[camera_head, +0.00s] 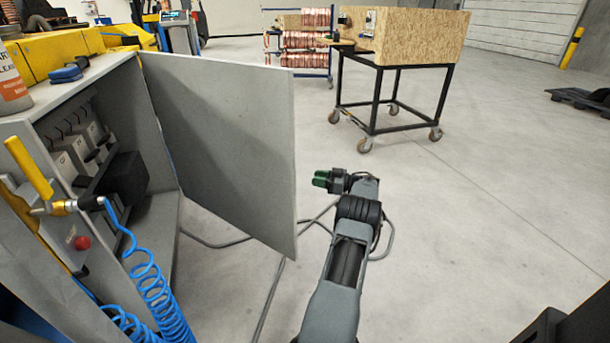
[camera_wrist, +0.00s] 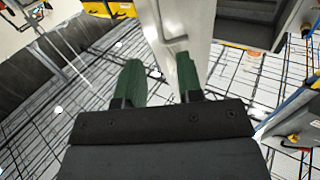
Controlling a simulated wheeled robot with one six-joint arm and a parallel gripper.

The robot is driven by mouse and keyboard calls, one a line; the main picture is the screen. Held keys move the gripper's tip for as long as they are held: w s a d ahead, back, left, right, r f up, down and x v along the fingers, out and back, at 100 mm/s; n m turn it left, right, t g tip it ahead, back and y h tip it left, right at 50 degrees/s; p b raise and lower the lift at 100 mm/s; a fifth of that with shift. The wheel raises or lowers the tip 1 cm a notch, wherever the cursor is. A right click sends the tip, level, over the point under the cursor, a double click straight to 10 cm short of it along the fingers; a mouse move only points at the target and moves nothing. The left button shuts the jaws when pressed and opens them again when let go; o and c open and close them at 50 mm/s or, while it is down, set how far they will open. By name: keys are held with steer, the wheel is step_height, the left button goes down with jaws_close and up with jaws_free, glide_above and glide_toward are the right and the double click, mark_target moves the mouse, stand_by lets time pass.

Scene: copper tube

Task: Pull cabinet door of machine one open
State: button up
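The grey cabinet door (camera_head: 222,140) stands swung open from the grey cabinet (camera_head: 160,235) at the left in the head view. Its free edge points toward the right front. My gripper (camera_head: 325,180), with green fingertips, is just right of that edge; a gap shows between them in this view. In the wrist view my gripper (camera_wrist: 160,82) has its two green fingers apart, with nothing clamped between them. A pale panel, apparently the door (camera_wrist: 174,14), with a bent handle-like bar (camera_wrist: 178,40), runs down beyond the fingers and partly behind the right one.
A coiled blue hose (camera_head: 150,285) hangs in front. Grey cables (camera_head: 275,285) lie on the floor. A wheeled table with a chipboard box (camera_head: 420,38) stands behind.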

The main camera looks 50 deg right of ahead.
steer(key=shift+v, duration=2.2)
steer(key=shift+c, duration=0.4)
